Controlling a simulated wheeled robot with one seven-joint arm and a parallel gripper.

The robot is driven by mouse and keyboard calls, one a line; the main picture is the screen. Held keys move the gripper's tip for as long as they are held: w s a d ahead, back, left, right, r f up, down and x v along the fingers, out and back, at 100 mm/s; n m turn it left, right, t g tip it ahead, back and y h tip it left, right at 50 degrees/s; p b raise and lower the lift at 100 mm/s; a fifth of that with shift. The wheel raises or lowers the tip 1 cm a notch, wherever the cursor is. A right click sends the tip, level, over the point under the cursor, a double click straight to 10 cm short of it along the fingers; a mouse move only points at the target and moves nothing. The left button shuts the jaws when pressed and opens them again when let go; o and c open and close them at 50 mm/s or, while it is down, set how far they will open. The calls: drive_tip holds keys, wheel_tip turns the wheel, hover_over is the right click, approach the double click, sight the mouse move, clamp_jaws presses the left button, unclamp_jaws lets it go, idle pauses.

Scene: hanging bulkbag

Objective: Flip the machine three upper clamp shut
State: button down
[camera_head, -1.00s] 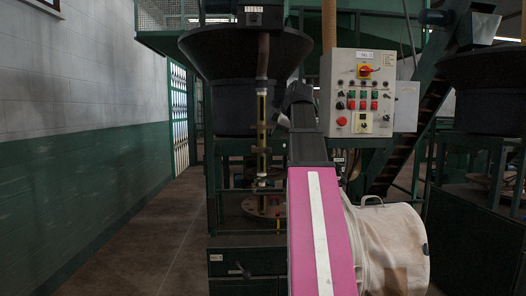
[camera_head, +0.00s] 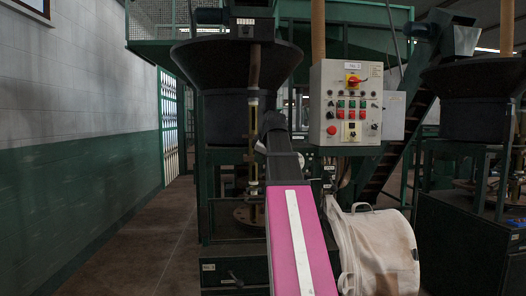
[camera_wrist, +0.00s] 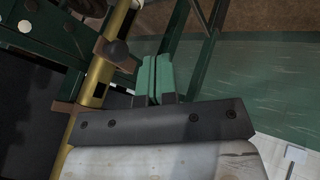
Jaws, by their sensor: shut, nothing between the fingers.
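The machine in front of me has a vertical brass-coloured post (camera_head: 253,130) below a dark hopper (camera_head: 236,65). In the wrist view the post (camera_wrist: 97,82) runs tilted past the left side of my gripper, with brown brackets and a dark round knob (camera_wrist: 117,52) on it. The knob looks like part of a clamp, but I cannot tell whether the clamp is open. My gripper (camera_wrist: 155,62) has green fingers pressed together, empty, to the right of the knob and apparently apart from it. In the head view my gripper is hidden behind my arm.
A control box (camera_head: 345,103) with buttons stands right of my arm. A pale cloth bag (camera_head: 376,250) hangs low on the right. Another hopper (camera_head: 476,105) is farther right. A clear floor aisle (camera_head: 140,240) runs along the wall on the left.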

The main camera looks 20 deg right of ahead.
drive_tip(key=w, duration=0.1)
drive_tip(key=w+d, duration=0.2)
drive_tip(key=w, duration=0.1)
drive_tip(key=shift+f, duration=0.3)
drive_tip(key=shift+w+d+n+y, duration=0.25)
drive_tip(key=shift+w+d+n, duration=0.15)
drive_tip(key=shift+d, duration=0.2)
drive_tip(key=shift+w+d+n+y, duration=0.25)
drive_tip(key=shift+d+n, duration=0.15)
drive_tip(key=shift+d, duration=0.2)
